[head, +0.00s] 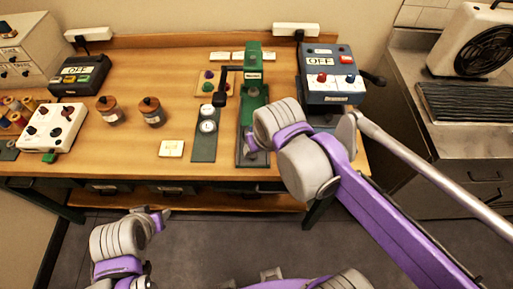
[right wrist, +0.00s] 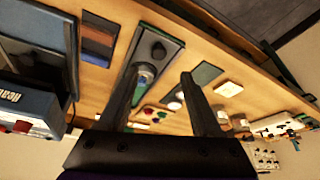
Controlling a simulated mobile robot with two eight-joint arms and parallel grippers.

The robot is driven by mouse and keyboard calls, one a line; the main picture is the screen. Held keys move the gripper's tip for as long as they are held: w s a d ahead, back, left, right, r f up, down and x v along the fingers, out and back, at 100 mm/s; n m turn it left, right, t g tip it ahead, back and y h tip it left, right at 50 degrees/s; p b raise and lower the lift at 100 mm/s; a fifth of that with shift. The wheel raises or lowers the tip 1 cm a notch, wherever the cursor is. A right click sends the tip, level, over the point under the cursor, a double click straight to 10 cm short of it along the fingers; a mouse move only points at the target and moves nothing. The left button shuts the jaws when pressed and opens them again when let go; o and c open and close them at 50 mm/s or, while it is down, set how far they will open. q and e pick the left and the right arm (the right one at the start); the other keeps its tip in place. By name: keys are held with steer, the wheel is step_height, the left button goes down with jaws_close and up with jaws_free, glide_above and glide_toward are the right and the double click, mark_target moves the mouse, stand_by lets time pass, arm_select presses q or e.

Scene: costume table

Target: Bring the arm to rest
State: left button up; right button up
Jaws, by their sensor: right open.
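My right arm (head: 390,215), purple and grey, reaches in from the right over the table's front edge. Its gripper is mostly hidden behind my own links in the head view. In the right wrist view the right gripper (right wrist: 160,85) has its two fingers spread apart with nothing held between them. The tabletop items show beyond the fingers. My left arm (head: 120,240) is folded low at the lower left, in front of the table. Its gripper (head: 162,214) is small there, and its jaws are not clear.
The wooden table (head: 150,75) holds a green lever press (head: 253,90), a blue-grey box marked OFF (head: 330,75), a gauge plate (head: 206,135), two brown jars and a white control box (head: 52,127). A grey counter with a fan (head: 487,45) stands right. The floor in front is clear.

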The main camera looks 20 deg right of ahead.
steer(key=shift+s+r, duration=0.15)
steer(key=shift+r, duration=0.15)
steer(key=s+d+f+m+t, duration=0.1)
steer(key=s+d+f, duration=0.5)
steer(key=s+f, duration=0.1)
steer(key=shift+s+f+h, duration=0.25)
steer(key=shift+s+h, duration=0.05)
steer(key=shift+s, duration=0.2)
steer(key=shift+d, duration=0.1)
